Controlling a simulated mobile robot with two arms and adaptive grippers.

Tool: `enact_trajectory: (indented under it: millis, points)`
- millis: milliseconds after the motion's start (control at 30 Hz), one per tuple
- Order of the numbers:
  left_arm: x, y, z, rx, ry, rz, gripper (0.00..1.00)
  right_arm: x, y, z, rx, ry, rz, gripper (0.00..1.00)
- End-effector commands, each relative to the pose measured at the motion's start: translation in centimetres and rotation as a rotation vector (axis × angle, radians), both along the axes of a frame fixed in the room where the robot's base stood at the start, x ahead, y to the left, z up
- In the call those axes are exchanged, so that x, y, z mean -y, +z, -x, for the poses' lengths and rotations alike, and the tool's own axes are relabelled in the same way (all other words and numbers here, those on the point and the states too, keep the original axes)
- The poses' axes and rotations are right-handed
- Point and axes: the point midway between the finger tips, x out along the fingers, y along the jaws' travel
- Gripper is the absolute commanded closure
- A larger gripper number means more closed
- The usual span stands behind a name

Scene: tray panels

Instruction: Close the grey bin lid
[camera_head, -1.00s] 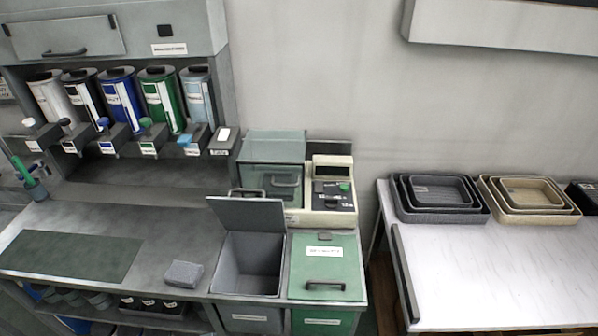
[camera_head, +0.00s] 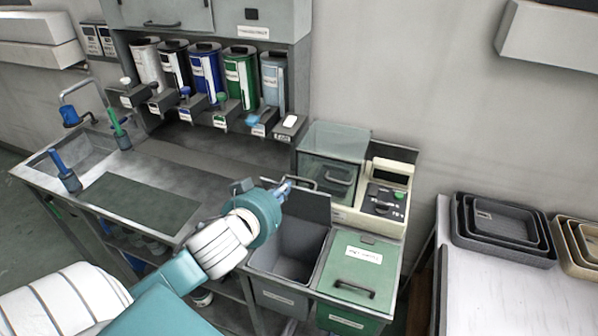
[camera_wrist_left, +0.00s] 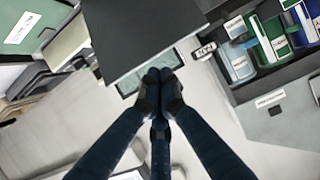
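The grey bin (camera_head: 282,268) stands open at the front right of the counter. Its grey lid (camera_head: 308,208) is raised upright at the back of the opening, and the bin looks empty. My left gripper (camera_head: 285,189) is at the lid's upper left edge. In the left wrist view the fingers (camera_wrist_left: 160,78) are drawn together with nothing visible between them. The dark lid panel (camera_wrist_left: 150,35) is just beyond the fingertips; I cannot tell if they touch it. My right gripper is not in view.
The green bin (camera_head: 358,268) beside it has its lid shut. A beige device (camera_head: 375,200) and a glass-fronted box (camera_head: 333,155) stand behind. Several dispensers (camera_head: 207,75) line the wall. Stacked trays (camera_head: 500,228) sit on the white table at right.

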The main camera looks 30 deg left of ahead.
Motion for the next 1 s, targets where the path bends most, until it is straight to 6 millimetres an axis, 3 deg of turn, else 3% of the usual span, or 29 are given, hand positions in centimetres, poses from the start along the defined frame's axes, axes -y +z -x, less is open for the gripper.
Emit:
enact_trajectory:
  millis: [133, 600, 1000]
  points:
    - [-0.3, 1.0, -1.2, 0.031, -0.001, 0.005, 1.00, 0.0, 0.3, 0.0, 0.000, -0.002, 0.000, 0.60]
    - [-1.9, -1.9, -8.2, 0.028, -0.001, 0.005, 1.00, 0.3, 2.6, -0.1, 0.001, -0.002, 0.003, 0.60]
    - [-2.1, -2.7, -9.5, 0.028, -0.002, 0.005, 1.00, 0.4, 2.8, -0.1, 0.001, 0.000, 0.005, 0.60]
